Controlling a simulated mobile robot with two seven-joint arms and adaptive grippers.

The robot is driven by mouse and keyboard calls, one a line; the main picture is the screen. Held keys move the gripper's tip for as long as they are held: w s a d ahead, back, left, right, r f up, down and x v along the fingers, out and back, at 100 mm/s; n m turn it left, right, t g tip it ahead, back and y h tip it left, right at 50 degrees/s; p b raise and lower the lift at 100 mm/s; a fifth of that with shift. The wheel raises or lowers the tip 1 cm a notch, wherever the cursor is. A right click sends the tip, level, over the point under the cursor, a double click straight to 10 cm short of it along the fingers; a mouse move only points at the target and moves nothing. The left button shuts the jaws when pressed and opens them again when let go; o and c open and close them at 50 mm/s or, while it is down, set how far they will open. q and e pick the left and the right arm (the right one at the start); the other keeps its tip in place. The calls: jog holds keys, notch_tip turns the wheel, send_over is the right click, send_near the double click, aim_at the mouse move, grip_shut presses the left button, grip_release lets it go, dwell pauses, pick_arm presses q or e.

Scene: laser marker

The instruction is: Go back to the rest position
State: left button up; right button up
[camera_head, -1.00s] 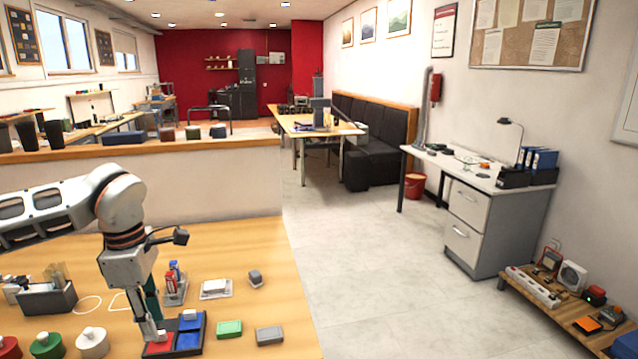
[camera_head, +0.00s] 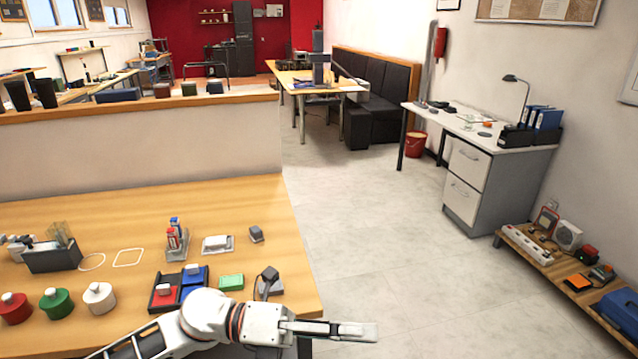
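My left arm comes in low from the left and lies across the front of the wooden table (camera_head: 225,215). My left gripper (camera_head: 345,331) points right, past the table's front right corner and over the floor. It is seen side-on; I see nothing held, but cannot tell whether the fingers are apart. Behind the arm, a dark compartment tray (camera_head: 152,302) holds red and blue pieces with pale blocks on top. A green box (camera_head: 231,282) stands right of it. A grey piece (camera_head: 271,289) is partly hidden by my wrist. My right gripper is not in view.
Red, green and white knobbed containers (camera_head: 57,303) stand front left. A dark bin (camera_head: 52,257), a bottle holder (camera_head: 176,244) and small grey items lie farther back. A low partition (camera_head: 140,150) borders the table. The floor (camera_head: 390,240) right is open, up to a desk and low shelf.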

pick_arm(q)
jog(key=w+a+f+n+t+h, duration=0.1)
jog(key=w+a+n+t, duration=0.15)
jog(key=n+t, duration=0.45)
jog(key=w+a+f+n+t, duration=0.1)
jog(key=w+n+t, duration=0.4)
jog(key=n, duration=0.4)
jog(key=w+a+f+n+t+y, duration=0.1)
jog(key=a+f+n+t+y, duration=0.5)
jog(key=a+f+n+y, duration=0.5)
jog(key=s+a+f+n+g+y, duration=0.1)
jog(key=s+a+f+n+y, duration=0.1)
jog(key=f, duration=0.5)
jog(key=s+a+f+n+g+y, duration=0.1)
jog(key=s+a+f+n+g, duration=0.1)
jog(key=s+a+f+n, duration=0.3)
jog(key=s+a+f+n+g+y, duration=0.2)
jog(key=s+a+f+n, duration=0.2)
jog(key=s+f, duration=0.3)
notch_tip(320, 180, down, 3)
jog(key=shift+s+a+n+y, duration=0.15)
jog(key=shift+a+n+y, duration=0.15)
jog(key=shift+n, duration=0.4)
